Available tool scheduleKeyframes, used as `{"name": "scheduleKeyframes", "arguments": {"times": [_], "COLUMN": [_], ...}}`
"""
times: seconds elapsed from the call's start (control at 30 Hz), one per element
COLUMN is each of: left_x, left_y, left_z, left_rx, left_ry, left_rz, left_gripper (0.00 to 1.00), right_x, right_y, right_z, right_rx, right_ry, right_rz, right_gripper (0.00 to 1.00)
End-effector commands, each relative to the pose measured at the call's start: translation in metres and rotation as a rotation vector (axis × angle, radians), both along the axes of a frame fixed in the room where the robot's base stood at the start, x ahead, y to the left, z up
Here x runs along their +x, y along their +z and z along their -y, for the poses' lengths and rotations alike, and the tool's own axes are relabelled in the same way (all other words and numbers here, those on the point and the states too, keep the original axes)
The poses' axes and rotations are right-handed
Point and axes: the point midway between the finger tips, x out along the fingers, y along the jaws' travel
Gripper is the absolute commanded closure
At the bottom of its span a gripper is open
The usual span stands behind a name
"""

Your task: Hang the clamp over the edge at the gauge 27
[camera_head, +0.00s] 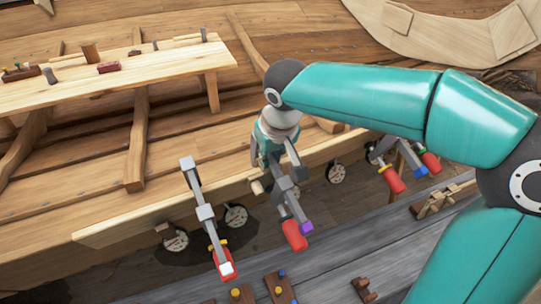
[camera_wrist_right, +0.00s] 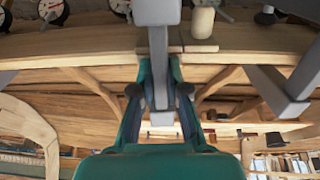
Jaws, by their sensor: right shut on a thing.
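My right gripper (camera_head: 270,155) points down at the hull's plank edge, shut on the clamp (camera_head: 284,188), a grey clamp with a red handle and a purple end. In the right wrist view the clamp's grey bar (camera_wrist_right: 158,60) stands between the teal fingers (camera_wrist_right: 158,98), in front of the plank edge (camera_wrist_right: 90,42). I cannot tell whether it touches the plank. Round dial gauges sit below the edge: one (camera_head: 175,239) at the left, one (camera_head: 236,216) left of the held clamp, one (camera_head: 336,172) right of it. Their numbers are too small to read. My left gripper is out of view.
A grey clamp with a white end (camera_head: 207,213) is at the edge on the left. More red-handled clamps (camera_head: 394,179) are on the right. A pale peg (camera_head: 257,187) sits beside the held clamp. A bench (camera_head: 120,80) with tools stands behind; a grey plank (camera_head: 330,245) lies in front.

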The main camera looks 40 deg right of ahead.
Motion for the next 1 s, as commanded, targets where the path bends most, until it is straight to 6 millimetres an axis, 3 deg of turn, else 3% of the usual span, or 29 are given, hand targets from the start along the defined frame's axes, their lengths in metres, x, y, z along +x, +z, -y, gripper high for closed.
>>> {"name": "scheduleKeyframes", "arguments": {"times": [0.73, 0.77, 0.9, 1.0], "left_x": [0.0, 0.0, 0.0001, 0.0], "left_y": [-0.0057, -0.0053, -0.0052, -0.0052], "left_z": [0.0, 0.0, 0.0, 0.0], "left_rx": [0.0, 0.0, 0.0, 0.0], "left_ry": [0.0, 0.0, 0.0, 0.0], "left_rz": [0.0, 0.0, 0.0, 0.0], "left_gripper": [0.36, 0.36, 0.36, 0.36], "right_x": [-0.0057, -0.0058, -0.0058, -0.0058], "right_y": [-0.0021, -0.0018, -0.0021, -0.0024], "right_z": [-0.0007, -0.0007, -0.0008, -0.0009], "right_rx": [0.0, 0.0, 0.0, 0.0], "right_ry": [-0.001, -0.001, 0.0, 0.0], "right_rz": [0.002, 0.002, 0.001, 0.0], "right_gripper": [1.0, 0.83, 0.59, 0.57]}}
